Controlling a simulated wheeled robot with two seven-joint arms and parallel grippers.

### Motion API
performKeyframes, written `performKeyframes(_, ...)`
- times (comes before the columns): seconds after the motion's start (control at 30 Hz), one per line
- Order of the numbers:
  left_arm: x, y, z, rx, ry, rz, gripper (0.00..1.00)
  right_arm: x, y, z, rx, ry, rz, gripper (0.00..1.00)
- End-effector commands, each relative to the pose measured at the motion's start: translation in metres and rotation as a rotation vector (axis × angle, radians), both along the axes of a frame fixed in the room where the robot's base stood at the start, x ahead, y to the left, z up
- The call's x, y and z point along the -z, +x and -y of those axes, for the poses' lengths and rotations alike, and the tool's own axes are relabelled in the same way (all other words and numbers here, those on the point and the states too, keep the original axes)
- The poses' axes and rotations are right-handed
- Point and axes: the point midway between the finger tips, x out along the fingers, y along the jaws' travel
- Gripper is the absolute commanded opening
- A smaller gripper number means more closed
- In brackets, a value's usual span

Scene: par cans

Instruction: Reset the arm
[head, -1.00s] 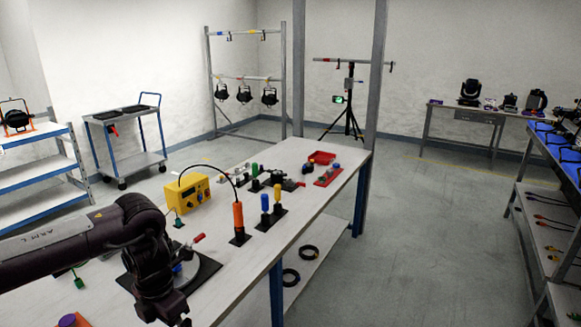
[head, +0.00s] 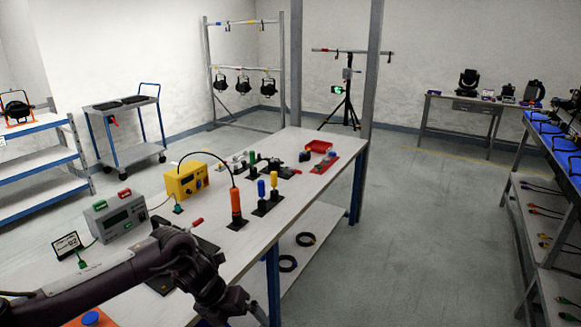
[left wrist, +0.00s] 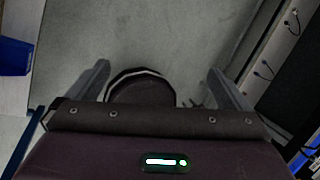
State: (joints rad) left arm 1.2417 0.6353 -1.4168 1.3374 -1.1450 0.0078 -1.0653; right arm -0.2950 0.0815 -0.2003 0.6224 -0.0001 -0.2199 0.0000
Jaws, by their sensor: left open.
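My left arm (head: 130,272) comes in from the left in the head view, low over the near part of the workbench (head: 330,152). Its wrist and left gripper (head: 238,306) hang by the bench's front edge, at the bottom of the view; the fingers are hard to make out there. In the left wrist view my left gripper (left wrist: 158,68) is open, its two fingers wide apart with nothing between them but floor and a dark round shape farther off. My right arm and gripper are not in view.
On the bench stand a grey meter (head: 117,218), a yellow box (head: 187,181), an orange cylinder (head: 236,207), blue and yellow posts and a red tray (head: 319,147). A small sign (head: 67,245) stands at left. Open floor (head: 420,230) lies right of the bench.

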Motion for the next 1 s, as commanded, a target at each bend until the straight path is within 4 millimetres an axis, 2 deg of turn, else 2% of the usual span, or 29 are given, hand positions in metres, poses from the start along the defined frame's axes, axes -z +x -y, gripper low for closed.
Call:
performKeyframes(0.03,0.018,0.001,0.018,-0.075,-0.065,-0.027,1.0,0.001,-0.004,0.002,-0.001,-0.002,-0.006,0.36)
performKeyframes(0.1,0.038,0.006,0.041,-0.214,-0.17,-0.066,1.0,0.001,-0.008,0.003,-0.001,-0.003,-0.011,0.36)
performKeyframes(0.2,0.074,0.012,0.065,-0.46,-0.321,-0.145,1.0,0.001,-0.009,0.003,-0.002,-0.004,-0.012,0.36)
performKeyframes(0.27,0.098,0.013,0.073,-0.62,-0.401,-0.204,1.0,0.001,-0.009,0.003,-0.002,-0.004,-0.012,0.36)
performKeyframes(0.33,0.131,0.01,0.074,-0.822,-0.482,-0.278,1.0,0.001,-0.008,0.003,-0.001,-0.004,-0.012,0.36)
performKeyframes(0.47,0.206,-0.014,0.057,-1.232,-0.588,-0.429,1.0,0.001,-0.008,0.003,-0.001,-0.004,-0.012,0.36)
performKeyframes(0.5,0.232,-0.027,0.047,-1.366,-0.607,-0.472,1.0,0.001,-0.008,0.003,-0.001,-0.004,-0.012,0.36)
performKeyframes(0.57,0.268,-0.051,0.031,-1.554,-0.622,-0.528,1.0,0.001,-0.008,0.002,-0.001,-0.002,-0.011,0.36)
performKeyframes(0.6,0.29,-0.068,0.021,-1.667,-0.625,-0.56,1.0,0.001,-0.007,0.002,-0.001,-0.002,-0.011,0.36)
performKeyframes(0.67,0.322,-0.098,0.005,-1.827,-0.62,-0.599,1.0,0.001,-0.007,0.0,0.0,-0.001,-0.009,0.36)
performKeyframes(0.7,0.341,-0.12,-0.006,-1.929,-0.611,-0.619,1.0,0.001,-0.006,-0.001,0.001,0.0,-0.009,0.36)
performKeyframes(0.77,0.367,-0.154,-0.021,-2.074,-0.591,-0.643,1.0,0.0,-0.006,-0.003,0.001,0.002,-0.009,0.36)
performKeyframes(0.87,0.405,-0.217,-0.045,-2.301,-0.543,-0.668,1.0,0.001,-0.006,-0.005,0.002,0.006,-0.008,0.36)
performKeyframes(1.0,0.444,-0.311,-0.074,-2.585,-0.45,-0.668,1.0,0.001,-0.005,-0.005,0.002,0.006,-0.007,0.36)
